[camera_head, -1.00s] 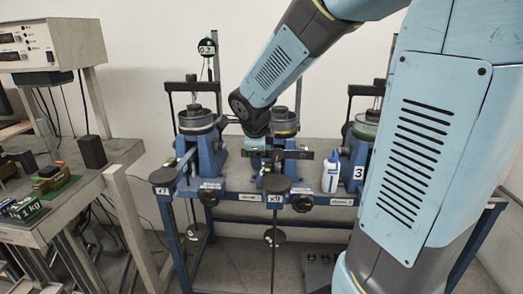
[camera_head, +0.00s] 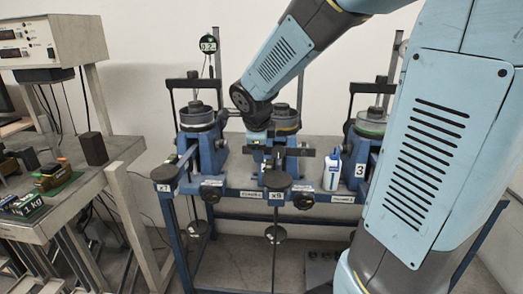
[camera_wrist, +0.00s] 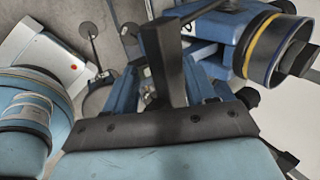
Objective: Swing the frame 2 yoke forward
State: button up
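The middle lever frame, frame 2 (camera_head: 286,124), is blue with a yellow-banded top and dark weights. It stands on the bench between two similar frames. In the wrist view, the yellow-banded top (camera_wrist: 262,45) is at upper right. A dark upright bar (camera_wrist: 166,65) rises from the gripper mount. Contact and finger opening are not clear.
The left frame (camera_head: 202,140) and frame 3 (camera_head: 368,150) flank the middle one, with dark yokes raised. A white bottle (camera_head: 332,170) stands right of the middle frame. A side table (camera_head: 120,150) with blocks is at left. Round pads and hanging weights line the bench front.

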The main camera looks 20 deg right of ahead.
jog(key=v, duration=1.2)
jog(key=shift+r, duration=0.25)
jog(key=shift+s+a, duration=0.1)
jog(key=shift+s, duration=0.05)
jog(key=s+d+f+n+y, duration=0.2)
jog(key=s+n, duration=1.3)
jog(key=n, duration=0.8)
jog(key=shift+d+f, duration=0.7)
dwell(0.3)
